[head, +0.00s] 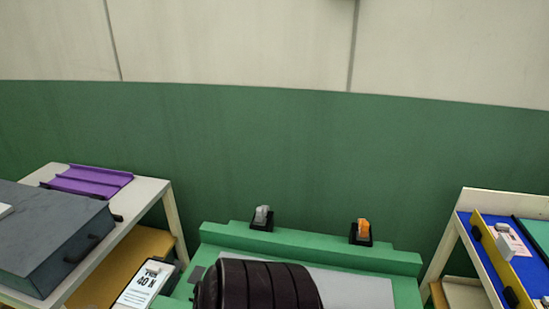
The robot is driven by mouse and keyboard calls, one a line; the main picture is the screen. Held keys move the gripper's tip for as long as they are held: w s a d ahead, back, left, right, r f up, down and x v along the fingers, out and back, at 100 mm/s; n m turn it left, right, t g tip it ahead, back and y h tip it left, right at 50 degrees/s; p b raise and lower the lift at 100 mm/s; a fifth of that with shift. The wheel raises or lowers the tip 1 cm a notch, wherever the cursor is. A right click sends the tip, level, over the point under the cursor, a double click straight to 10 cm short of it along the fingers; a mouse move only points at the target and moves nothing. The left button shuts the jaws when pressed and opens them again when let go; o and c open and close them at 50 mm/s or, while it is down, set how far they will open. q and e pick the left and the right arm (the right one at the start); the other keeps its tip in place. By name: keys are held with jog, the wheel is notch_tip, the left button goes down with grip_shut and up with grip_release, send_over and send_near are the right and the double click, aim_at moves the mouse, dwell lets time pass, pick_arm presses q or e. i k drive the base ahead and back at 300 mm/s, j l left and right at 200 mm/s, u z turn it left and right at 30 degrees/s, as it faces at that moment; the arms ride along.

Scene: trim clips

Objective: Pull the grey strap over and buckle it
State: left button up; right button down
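A green bench (310,248) stands at the bottom middle. On its raised back edge a small grey piece (262,214) stands in a black holder at the left. A similar orange piece (361,228) stands in a black holder to its right. A black ribbed roll-like object (260,287) lies in front of them, cut off by the bottom edge. I cannot tell whether the grey piece is an end of the grey strap; no strap shows lying across the black object. No buckle is clearly recognisable. Neither gripper is in view.
A light grey flat sheet (355,289) lies right of the black object. A white-topped table (150,190) at left holds a dark grey box (45,235) and purple tray (90,181). A "40 N" card (143,284) stands near it. A cart with blue panel (478,250) is at right.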

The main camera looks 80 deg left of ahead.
aim_at(260, 220)
jog(key=u, duration=2.7)
jog(key=k+j, duration=0.3)
jog(key=j, duration=0.1)
